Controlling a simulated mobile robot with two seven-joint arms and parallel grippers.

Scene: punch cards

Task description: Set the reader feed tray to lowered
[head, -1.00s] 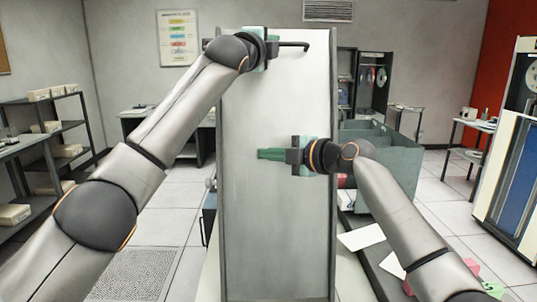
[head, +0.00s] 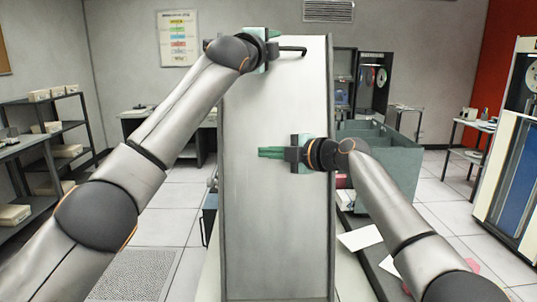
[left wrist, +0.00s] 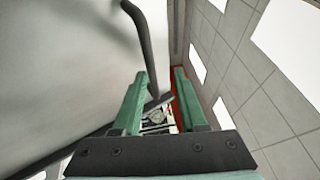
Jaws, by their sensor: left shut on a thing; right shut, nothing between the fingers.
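The feed tray is a tall, pale grey panel (head: 275,220) with raised side edges, standing upright in front of me in the head view. A black handle (head: 292,51) runs along its top. My left gripper (head: 268,48) is at the top, shut on the handle, partly hidden by its own wrist. In the left wrist view, the dark handle bar (left wrist: 144,45) runs down to the green fingers (left wrist: 162,100). My right gripper (head: 270,153) is shut and empty, its green fingers pointing left across the middle of the panel; I cannot tell whether they touch it.
A grey-green bin (head: 385,150) stands behind my right arm. White and pink cards (head: 362,238) lie low at the right. Shelves (head: 55,150) stand at the left wall, and a blue-fronted cabinet (head: 510,180) stands at the far right. Open floor lies on both sides.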

